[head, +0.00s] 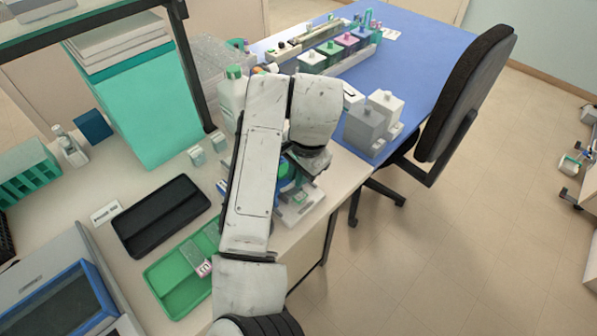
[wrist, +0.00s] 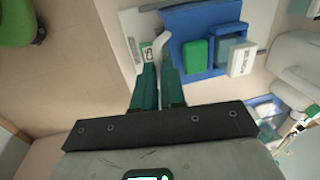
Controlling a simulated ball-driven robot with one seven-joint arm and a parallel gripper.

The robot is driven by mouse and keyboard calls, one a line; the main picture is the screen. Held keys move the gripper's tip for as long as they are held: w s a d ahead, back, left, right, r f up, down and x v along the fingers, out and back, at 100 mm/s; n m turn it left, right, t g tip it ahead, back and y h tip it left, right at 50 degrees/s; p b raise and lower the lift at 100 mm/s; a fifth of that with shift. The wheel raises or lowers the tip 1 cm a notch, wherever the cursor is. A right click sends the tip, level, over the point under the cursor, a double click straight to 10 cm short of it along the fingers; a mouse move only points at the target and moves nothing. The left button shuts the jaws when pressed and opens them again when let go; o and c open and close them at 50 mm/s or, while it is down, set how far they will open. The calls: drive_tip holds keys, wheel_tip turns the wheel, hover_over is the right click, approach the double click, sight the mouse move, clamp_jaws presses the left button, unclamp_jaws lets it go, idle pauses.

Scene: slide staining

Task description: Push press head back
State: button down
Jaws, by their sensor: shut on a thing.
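The press, a blue device with a green block, shows in the wrist view (wrist: 205,22), ahead of my fingers. In the head view its pale base (head: 301,212) is partly hidden behind my arm at the bench's right edge. A white curved handle (wrist: 164,48) runs beside the blue body and down between my fingertips. My gripper (wrist: 158,72) has dark green fingers, close together and shut on this handle. In the head view my arm hides most of the gripper. I cannot tell how the handle joins the press head.
A black tray (head: 160,215) and a green tray (head: 172,287) lie on the bench left of my arm. A white bottle with a green cap (head: 232,92) stands behind it. Grey blocks (head: 365,128) stand on the blue table, near the black chair (head: 465,90).

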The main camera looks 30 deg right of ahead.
idle(0.4)
drive_tip(key=w+a, duration=0.1)
drive_tip(key=w, duration=0.4)
drive_tip(key=w+a, duration=0.1)
drive_tip(key=w, duration=0.2)
drive_tip(key=shift+w+a+b, duration=0.15)
drive_tip(key=shift+a+b, duration=0.2)
drive_tip(key=shift+w+a+r, duration=0.1)
drive_tip(key=shift+w, duration=0.1)
drive_tip(key=c, duration=1.2)
unclamp_jaws()
drive_tip(key=shift+w, duration=0.1)
wheel_tip(320, 180, up, 10)
drive_tip(key=s+b, duration=0.1)
drive_tip(key=s, duration=0.1)
drive_tip(key=shift+d+r, duration=0.25)
drive_tip(key=shift+d, duration=0.05)
